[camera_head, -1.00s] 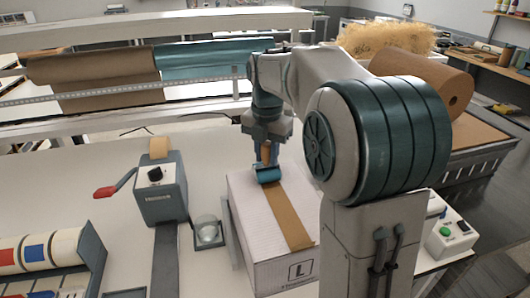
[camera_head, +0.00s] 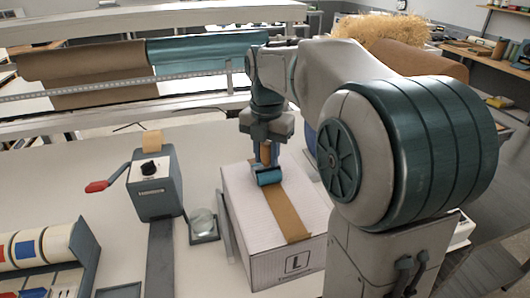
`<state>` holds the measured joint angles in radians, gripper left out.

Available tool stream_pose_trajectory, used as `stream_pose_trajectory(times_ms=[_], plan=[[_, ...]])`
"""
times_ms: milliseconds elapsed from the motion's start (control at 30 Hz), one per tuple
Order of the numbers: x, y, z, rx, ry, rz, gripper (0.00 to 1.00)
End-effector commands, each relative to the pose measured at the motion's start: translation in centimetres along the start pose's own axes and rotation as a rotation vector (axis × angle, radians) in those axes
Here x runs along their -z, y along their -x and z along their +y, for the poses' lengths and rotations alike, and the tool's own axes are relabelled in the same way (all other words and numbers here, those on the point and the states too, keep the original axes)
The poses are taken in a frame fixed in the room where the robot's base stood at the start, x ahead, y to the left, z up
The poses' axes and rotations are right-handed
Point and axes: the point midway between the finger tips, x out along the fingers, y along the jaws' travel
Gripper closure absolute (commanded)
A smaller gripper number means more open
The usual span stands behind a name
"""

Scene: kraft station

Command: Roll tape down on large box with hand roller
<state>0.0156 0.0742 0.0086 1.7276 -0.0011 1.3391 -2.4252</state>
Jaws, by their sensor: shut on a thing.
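The large box (camera_head: 256,240) is white, marked with an L on its front face, and stands on the white table. A brown tape strip (camera_head: 289,218) runs along its top from near the back edge to the front edge. My gripper (camera_head: 266,150) points down over the back part of the box top. It is shut on the wooden handle of the hand roller (camera_head: 269,177). The roller's blue cylinder sits at the back end of the visible tape and appears to touch it. The tape behind the roller is hidden.
A grey tape dispenser (camera_head: 155,190) with a red lever stands left of the box. A small dish (camera_head: 203,224) sits between them. A rack of coloured label rolls (camera_head: 45,247) is at lower left. Paper rolls (camera_head: 85,68) hang at the back.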

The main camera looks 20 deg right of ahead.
Motion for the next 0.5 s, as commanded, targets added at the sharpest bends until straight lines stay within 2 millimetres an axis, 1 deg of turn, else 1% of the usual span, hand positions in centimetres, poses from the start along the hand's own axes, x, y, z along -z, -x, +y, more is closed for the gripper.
stream_pose_trajectory(times_ms=[200, 500], plan=[[0.9, -0.3, -0.9, 0.000, 0.000, 0.000, 0.91], [1.5, -0.3, -1.5, 0.002, 0.000, 0.002, 0.91]])
